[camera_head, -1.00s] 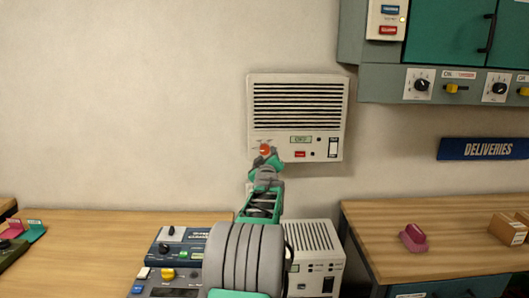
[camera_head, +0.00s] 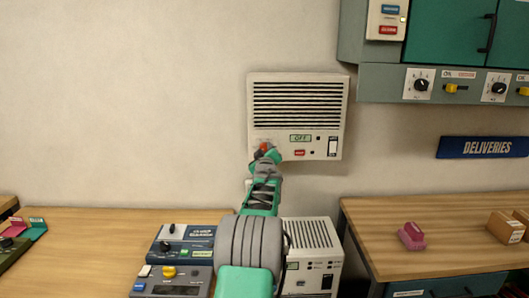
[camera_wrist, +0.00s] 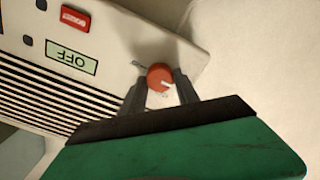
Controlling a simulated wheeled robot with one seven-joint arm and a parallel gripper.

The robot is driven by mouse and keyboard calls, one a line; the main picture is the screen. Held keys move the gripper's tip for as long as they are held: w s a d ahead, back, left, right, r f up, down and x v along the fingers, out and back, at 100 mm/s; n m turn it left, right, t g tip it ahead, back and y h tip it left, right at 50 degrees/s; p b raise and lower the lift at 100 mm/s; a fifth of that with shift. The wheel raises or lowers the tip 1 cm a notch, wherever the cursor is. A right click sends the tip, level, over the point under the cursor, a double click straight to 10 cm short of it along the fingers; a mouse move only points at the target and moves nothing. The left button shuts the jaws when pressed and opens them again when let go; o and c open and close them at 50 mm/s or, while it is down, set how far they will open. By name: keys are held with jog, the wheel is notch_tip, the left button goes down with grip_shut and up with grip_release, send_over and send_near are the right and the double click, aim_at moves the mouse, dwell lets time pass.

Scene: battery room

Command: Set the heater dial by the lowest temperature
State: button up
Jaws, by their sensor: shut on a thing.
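The heater (camera_head: 298,115) is a cream wall unit with dark slats, a small green display (camera_head: 300,138) reading OFF, a red button (camera_head: 299,153) and a white rocker switch (camera_head: 333,146). Its dial (camera_wrist: 160,77) is a round orange-red knob with a white pointer mark, at the lower left of the heater front. My gripper (camera_wrist: 161,90) is shut on the dial, one finger on each side. In the head view my gripper (camera_head: 265,153) covers most of the dial. The display also shows in the wrist view (camera_wrist: 71,57), upside down. The scale around the dial is mostly hidden.
A green cabinet (camera_head: 450,35) with dials hangs at upper right. Bare wall lies left of the heater.

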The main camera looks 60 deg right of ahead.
grip_shut()
jog(key=shift+f+m+b, duration=0.15)
jog(key=shift+m+b, duration=0.15)
jog(key=shift+b, duration=0.2)
jog(key=shift+f+m+b, duration=0.1)
jog(key=shift+m+b, duration=0.8)
jog(key=shift+b, duration=0.3)
jog(key=m+b, duration=0.3)
jog(key=m, duration=0.1)
jog(key=m+b, duration=0.3)
jog(key=m, duration=0.2)
jog(key=shift+r+m, duration=0.2)
jog(key=shift+m, duration=0.1)
jog(key=o, duration=0.7)
grip_release()
jog(key=shift+c, duration=0.2)
